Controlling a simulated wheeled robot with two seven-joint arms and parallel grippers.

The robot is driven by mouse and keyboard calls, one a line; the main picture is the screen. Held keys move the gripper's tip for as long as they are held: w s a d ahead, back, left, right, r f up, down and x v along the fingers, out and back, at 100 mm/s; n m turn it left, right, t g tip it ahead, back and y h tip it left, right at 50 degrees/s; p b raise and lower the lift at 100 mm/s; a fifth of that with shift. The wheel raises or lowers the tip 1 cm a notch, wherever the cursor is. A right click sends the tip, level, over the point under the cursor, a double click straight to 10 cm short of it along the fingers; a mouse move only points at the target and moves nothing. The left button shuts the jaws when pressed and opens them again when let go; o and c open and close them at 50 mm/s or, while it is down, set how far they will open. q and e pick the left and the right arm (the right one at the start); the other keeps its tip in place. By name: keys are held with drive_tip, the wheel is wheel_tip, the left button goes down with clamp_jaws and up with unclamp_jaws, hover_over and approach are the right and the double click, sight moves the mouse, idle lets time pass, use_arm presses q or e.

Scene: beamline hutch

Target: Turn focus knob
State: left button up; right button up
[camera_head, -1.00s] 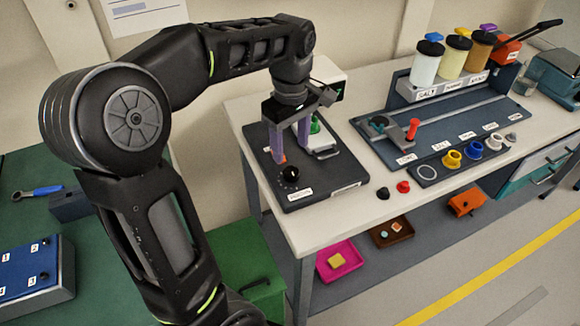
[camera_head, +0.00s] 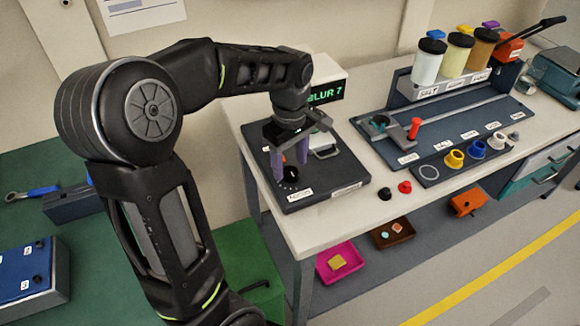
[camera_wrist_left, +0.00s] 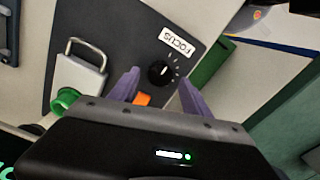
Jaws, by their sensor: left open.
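The black focus knob (camera_head: 290,173) stands on a dark panel (camera_head: 335,190) with a white label, on the white bench. In the left wrist view the knob (camera_wrist_left: 160,73) carries a white pointer line, and the label beside it reads FOCUS. My left gripper (camera_head: 289,170) is open, with its two purple fingers above the panel. In the left wrist view its fingertips (camera_wrist_left: 160,75) are on either side of the knob, with gaps showing. I cannot tell whether the tips are down at knob height. A display (camera_head: 325,95) behind reads BLUR 7. My right gripper is out of view.
Two small caps lie on the bench front.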

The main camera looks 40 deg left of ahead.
use_arm(q)
drive_tip(key=shift+f, duration=1.1)
drive_tip(key=shift+c, duration=0.2)
clamp_jaws()
